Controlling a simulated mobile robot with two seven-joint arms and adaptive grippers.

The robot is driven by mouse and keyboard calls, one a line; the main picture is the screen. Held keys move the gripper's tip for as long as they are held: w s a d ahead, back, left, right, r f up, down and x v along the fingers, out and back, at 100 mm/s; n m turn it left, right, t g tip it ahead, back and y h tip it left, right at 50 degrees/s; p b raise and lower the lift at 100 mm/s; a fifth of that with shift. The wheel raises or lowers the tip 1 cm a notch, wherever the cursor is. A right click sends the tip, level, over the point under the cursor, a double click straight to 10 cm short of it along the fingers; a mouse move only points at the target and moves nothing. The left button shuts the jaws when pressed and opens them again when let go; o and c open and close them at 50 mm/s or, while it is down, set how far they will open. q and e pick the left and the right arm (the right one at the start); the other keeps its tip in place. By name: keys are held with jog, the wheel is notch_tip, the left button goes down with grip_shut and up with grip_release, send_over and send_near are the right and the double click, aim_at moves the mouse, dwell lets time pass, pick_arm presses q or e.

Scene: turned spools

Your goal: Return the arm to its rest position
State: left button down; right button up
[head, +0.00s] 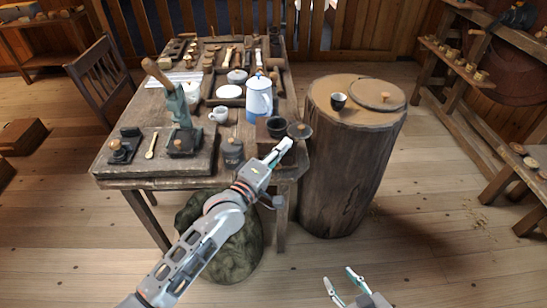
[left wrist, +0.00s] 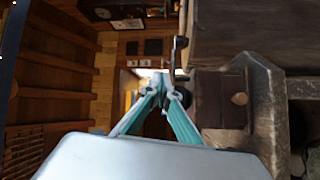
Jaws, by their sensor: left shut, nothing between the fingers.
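My left arm reaches in from the lower left in the head view. My left gripper (head: 284,147) is shut and empty at the front right corner of the wooden table (head: 140,179). In the left wrist view the teal fingers of my left gripper (left wrist: 164,84) come together at the tips. My right gripper (head: 339,275) is low at the bottom of the head view, over the floor, its fingers apart with nothing between them.
A stump stand (head: 345,165) right of the table bears a dark cup (head: 338,101) and a round lid (head: 378,94). A green sack (head: 235,245) lies below.

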pick_arm(q)
jog(key=s+a+f+m+g+y, duration=0.4)
jog(key=s+a+f+m+y, duration=0.4)
jog(key=s+a+f, duration=1.7)
jog(key=s+m, duration=0.3)
jog(key=m, duration=0.1)
jog(key=shift+s+a+y, duration=0.25)
jog(key=shift+y, duration=0.05)
